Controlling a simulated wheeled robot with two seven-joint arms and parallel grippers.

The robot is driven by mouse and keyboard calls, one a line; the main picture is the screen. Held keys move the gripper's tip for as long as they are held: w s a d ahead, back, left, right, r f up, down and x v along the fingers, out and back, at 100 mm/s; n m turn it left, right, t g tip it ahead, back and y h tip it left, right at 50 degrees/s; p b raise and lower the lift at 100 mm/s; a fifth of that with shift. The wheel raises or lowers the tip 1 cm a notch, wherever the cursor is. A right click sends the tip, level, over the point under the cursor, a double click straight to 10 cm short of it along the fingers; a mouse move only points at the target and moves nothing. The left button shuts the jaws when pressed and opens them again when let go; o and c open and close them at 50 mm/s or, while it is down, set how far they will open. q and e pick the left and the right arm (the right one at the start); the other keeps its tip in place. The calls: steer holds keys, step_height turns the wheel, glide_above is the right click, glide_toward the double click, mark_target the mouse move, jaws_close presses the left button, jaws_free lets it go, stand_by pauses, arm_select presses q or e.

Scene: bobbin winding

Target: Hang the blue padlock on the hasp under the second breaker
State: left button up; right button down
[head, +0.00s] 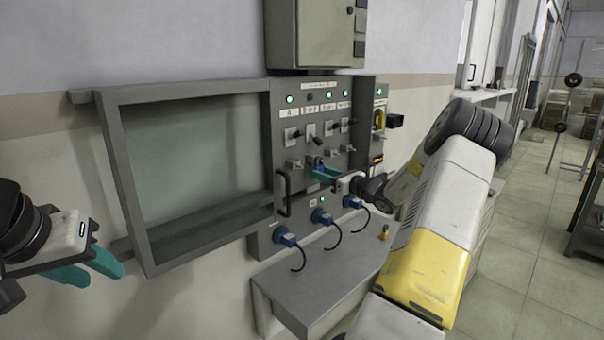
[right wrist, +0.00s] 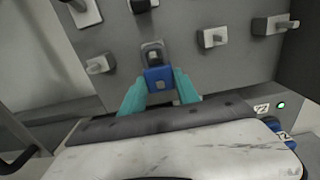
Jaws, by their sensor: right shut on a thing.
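The blue padlock (right wrist: 159,79) is between the teal fingertips of my right gripper (right wrist: 160,88), which is shut on it. Its grey shackle points up, at the second hasp (right wrist: 152,52) from the left; I cannot tell whether the shackle passes through the hasp. In the head view my right gripper (head: 326,173) is at the panel front, below the breaker row, and the padlock is hard to make out. The second breaker (head: 311,130) is above it. My left gripper (head: 95,268) is open and empty, far left, away from the panel.
Other hasps (right wrist: 98,65) flank the padlock, one on its left and others on its right. An open panel door (head: 130,180) stands left of the panel. Blue plugs with cables (head: 287,237) project below, above a grey ledge (head: 310,290).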

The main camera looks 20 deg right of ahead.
steer(key=shift+f, duration=0.1)
steer(key=c, duration=0.8)
jaws_free()
steer(key=shift+v, duration=3.9)
